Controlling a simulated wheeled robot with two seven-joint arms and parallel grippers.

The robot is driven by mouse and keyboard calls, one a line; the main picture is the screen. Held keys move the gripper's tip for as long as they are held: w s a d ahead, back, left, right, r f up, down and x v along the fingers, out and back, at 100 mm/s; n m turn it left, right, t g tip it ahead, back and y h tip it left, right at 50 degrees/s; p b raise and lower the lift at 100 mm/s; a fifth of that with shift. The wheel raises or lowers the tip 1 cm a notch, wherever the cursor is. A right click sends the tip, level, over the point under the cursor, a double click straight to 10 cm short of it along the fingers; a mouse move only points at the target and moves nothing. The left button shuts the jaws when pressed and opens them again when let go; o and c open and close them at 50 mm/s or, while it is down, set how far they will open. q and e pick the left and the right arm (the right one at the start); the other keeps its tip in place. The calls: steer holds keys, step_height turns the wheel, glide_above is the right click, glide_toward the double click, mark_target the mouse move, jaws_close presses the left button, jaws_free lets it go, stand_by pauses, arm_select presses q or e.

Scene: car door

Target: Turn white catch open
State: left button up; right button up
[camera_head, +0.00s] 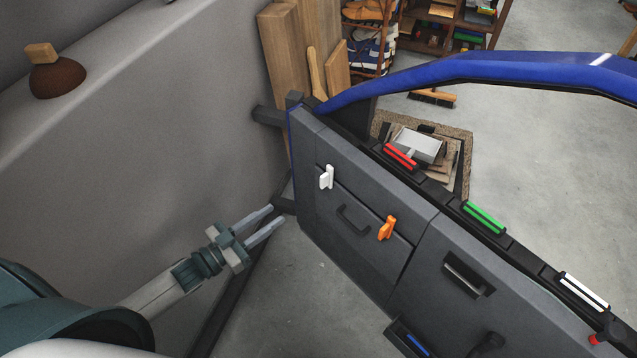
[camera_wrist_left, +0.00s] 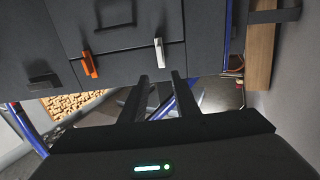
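The white catch (camera_head: 326,177) sits near the top left of the grey door panel (camera_head: 345,258), on the seam above a small compartment lid. It stands roughly upright on the panel. It also shows in the left wrist view (camera_wrist_left: 160,53), just beyond my fingers. My left gripper (camera_head: 277,219) is open and empty, to the lower left of the catch and apart from it. Its two fingers also show in the left wrist view (camera_wrist_left: 160,85), spread with a gap between them. An orange catch (camera_head: 387,228) sits to the right of the white one. My right gripper is not in view.
The lid has a dark handle (camera_head: 353,220). Red (camera_head: 400,156), green (camera_head: 484,217) and white (camera_head: 583,290) pieces lie along the door's top edge under a blue frame (camera_head: 480,68). A grey wall (camera_head: 150,140) stands at left. Space between gripper and panel is clear.

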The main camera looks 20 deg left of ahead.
mark_target(321, 182)
arm_select(q)
steer(key=shift+w, duration=0.1)
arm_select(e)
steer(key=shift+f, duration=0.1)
